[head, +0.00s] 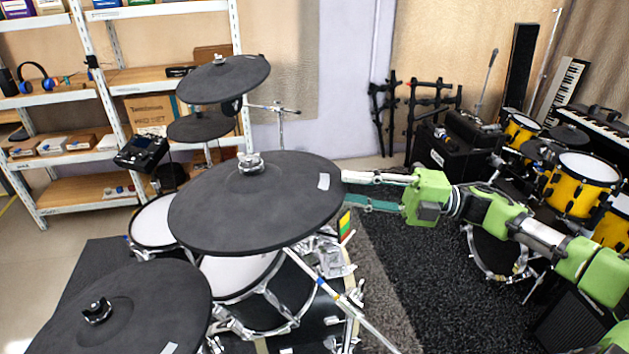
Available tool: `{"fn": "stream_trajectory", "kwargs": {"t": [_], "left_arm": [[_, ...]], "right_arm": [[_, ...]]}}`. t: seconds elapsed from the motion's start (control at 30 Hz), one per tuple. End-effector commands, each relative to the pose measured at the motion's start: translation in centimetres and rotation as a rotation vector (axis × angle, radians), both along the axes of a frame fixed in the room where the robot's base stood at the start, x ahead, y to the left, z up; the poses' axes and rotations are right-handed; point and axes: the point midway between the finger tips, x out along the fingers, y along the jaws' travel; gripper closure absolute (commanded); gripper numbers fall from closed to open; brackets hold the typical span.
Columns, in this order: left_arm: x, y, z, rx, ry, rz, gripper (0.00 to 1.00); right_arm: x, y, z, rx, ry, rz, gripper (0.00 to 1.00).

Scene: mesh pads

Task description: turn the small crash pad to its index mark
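The dark round pad (240,215) in the middle of the drum kit is the one at my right gripper; I take it for the small crash pad. It is tilted on its stand, with a silver clamp (251,163) at its centre and a white tape strip (323,181) near its right rim. A small card striped red, yellow and green (345,225) shows just below that rim. My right gripper (345,189) comes from the right, its two long fingers apart, tips at the pad's right rim. Whether they touch it I cannot tell. My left gripper is out of view.
Another large pad (130,305) lies at front left with its own tape strip. Two pads (222,79) stand behind. Drums and chrome stand tubes (340,300) sit below the middle pad. A yellow drum kit (585,175) stands right; dark carpet (420,270) is open between.

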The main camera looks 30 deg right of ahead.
Motion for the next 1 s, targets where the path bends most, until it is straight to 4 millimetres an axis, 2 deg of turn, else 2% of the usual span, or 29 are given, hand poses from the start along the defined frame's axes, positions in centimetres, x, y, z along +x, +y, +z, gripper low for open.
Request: {"fn": "stream_trajectory", "kwargs": {"t": [0.03, 0.4, 0.6, 0.87, 1.0], "left_arm": [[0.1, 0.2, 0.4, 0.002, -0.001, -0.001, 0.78], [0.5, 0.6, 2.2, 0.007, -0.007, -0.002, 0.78], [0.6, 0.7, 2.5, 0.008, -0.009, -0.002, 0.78], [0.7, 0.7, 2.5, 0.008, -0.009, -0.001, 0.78], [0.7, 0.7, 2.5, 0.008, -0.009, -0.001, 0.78]], "right_arm": [[0.4, 0.7, 0.5, 0.002, -0.005, 0.001, 0.74], [2.9, 5.4, 1.2, 0.003, -0.001, 0.001, 0.74], [3.5, 6.4, 1.1, 0.0, 0.001, 0.0, 0.74], [3.6, 6.6, 1.0, 0.001, 0.001, -0.001, 0.74], [3.5, 6.5, 1.0, 0.0, 0.001, 0.0, 1.0]]}}
